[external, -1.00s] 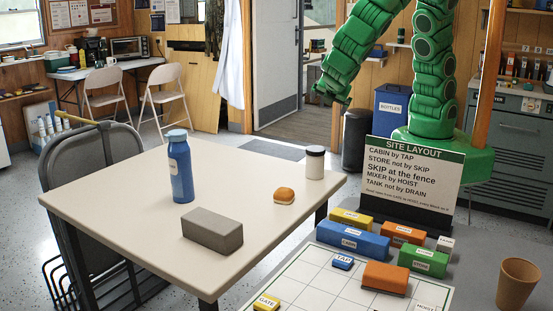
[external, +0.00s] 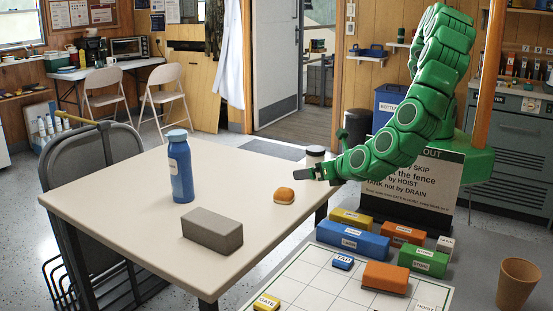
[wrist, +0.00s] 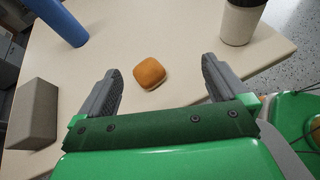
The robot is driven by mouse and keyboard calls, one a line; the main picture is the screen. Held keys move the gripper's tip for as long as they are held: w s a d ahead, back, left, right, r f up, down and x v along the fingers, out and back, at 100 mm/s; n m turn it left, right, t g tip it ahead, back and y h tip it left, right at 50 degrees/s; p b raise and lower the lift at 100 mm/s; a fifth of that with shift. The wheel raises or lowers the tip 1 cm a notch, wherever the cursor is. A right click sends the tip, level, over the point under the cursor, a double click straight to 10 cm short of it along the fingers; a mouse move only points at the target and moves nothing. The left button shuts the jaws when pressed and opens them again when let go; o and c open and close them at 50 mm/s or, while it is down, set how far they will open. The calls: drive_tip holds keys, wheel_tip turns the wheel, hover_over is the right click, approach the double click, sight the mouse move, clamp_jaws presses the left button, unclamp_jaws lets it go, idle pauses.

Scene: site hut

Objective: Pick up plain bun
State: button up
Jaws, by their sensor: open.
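The plain bun (external: 284,195) is small, with a golden-brown top and a paler lower part. It sits on the cream table (external: 120,205) toward its right side. In the wrist view the bun (wrist: 149,73) lies beyond the fingertips, a little above the middle of the picture, between the lines of the two fingers. My gripper (external: 306,174) is over the right part of the table, up and to the right of the bun in the external view. In the wrist view my gripper (wrist: 162,78) has its fingers wide apart, with nothing between them.
A blue bottle (external: 181,168) and a grey block (external: 212,230) stand left of the bun. A dark-lidded white jar (external: 315,153) is partly hidden behind my arm. A layout board (external: 310,275) with several coloured blocks is at the right. The table around the bun is clear.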

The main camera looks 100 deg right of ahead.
sight(290, 193)
drive_tip(key=a+f+n+t, duration=0.1)
drive_tip(key=a+f+n, duration=0.1)
drive_tip(key=a+f, duration=0.2)
drive_tip(key=x, duration=0.6)
drive_tip(key=shift+r, duration=0.15)
drive_tip(key=shift+y, duration=0.3)
drive_tip(key=shift+w+a+f+x, duration=0.1)
drive_tip(key=shift+w+a+x, duration=0.05)
drive_tip(key=shift+x, duration=0.95)
drive_tip(key=shift+w+a+f+x, duration=0.1)
drive_tip(key=shift+a+x, duration=0.05)
drive_tip(key=shift+x, duration=1.7)
drive_tip(key=c, duration=1)
drive_tip(key=shift+r, duration=0.1)
